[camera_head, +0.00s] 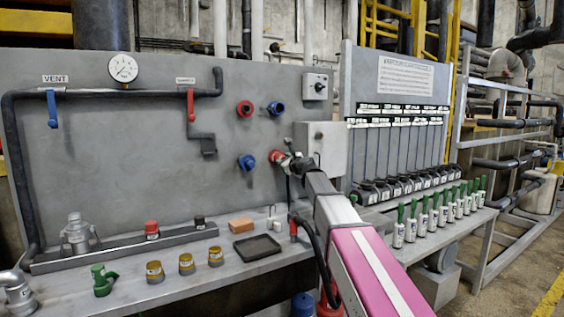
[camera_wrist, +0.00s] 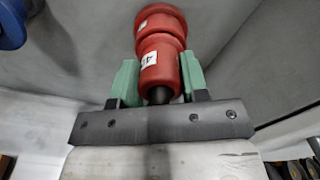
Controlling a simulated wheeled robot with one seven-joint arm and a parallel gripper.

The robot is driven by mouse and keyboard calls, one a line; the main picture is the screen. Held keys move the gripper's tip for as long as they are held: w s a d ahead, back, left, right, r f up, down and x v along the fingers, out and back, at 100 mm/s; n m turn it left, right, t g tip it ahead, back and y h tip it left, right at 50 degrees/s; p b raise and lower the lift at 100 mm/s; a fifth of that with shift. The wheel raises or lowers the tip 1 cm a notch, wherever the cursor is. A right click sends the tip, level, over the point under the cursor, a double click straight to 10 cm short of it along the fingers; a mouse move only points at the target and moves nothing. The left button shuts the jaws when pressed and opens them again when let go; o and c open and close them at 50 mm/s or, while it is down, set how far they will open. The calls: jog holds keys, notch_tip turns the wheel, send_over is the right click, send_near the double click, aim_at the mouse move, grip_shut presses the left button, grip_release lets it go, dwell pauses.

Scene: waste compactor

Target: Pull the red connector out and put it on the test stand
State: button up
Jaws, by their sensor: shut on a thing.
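The red connector (camera_wrist: 160,62) is a red cylinder with a white label, held between my gripper's green fingers (camera_wrist: 156,82) in the wrist view. Its far end meets a wider red fitting (camera_wrist: 160,20) on the grey panel; whether they are joined or just touching I cannot tell. In the head view my gripper (camera_head: 289,163) is at the panel, beside a red fitting (camera_head: 276,156), and my arm hides part of this spot. A long grey rail (camera_head: 120,250) on the bench carries a silver fitting, a red-topped piece and a black-topped piece; I cannot tell whether it is the test stand.
Blue couplings (camera_head: 247,162) and another red one (camera_head: 245,108) protrude near my gripper. A grey box (camera_head: 322,148) is close on its right. The bench holds yellow-topped pieces (camera_head: 186,263), a black tray (camera_head: 257,247) and a green piece (camera_head: 103,280). Green-topped bottles (camera_head: 410,230) stand at right.

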jog(key=shift+s+d, duration=0.1)
jog(key=shift+d, duration=0.05)
jog(key=shift+c, duration=0.7)
jog(key=shift+s+d, duration=0.2)
jog(key=shift+s, duration=0.1)
jog(key=shift+v, duration=2.75)
